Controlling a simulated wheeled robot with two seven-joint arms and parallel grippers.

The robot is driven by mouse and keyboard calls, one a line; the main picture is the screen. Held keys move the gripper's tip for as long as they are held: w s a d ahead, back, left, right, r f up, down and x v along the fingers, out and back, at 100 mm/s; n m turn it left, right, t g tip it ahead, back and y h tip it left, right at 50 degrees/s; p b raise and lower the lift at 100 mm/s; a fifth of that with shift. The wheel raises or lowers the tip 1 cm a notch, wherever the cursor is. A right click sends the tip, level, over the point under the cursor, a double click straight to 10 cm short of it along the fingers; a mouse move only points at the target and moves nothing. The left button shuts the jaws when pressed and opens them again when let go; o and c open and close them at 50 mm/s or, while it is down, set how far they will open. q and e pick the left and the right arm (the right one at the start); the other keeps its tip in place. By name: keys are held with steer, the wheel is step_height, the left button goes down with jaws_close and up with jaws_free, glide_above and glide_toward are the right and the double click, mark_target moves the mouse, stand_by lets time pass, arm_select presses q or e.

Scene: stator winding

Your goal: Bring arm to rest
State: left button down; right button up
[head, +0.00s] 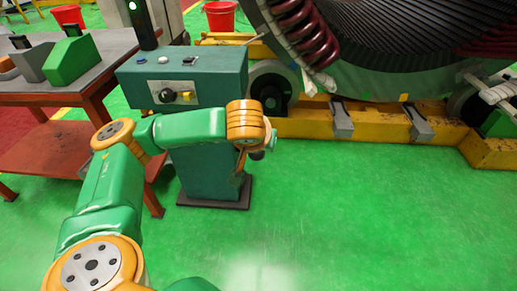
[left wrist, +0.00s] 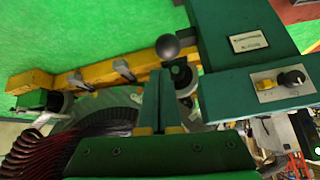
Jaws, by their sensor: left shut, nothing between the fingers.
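My left arm enters the head view from the lower left, green with orange joints, and its wrist is in front of the green control console (head: 185,85). My left gripper (head: 241,172) points down beside the console's right side and is small and partly hidden by the wrist. In the left wrist view the two green fingers of the left gripper (left wrist: 159,75) are together, with nothing between them. A black ball knob (left wrist: 167,47) shows just beyond the fingertips; I cannot tell whether they touch. The console (left wrist: 235,60) also shows there. My right gripper is in neither view.
The large stator (head: 400,55) with dark red coils stands on a yellow base (head: 340,125) at the back right. A red-brown table (head: 60,100) with green and grey blocks is at the left. The green floor (head: 370,220) at right is clear.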

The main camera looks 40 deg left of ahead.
arm_select(q)
steer(key=shift+s+d+r, duration=0.2)
steer(key=shift+s+d, duration=0.35)
steer(key=shift+s, duration=0.35)
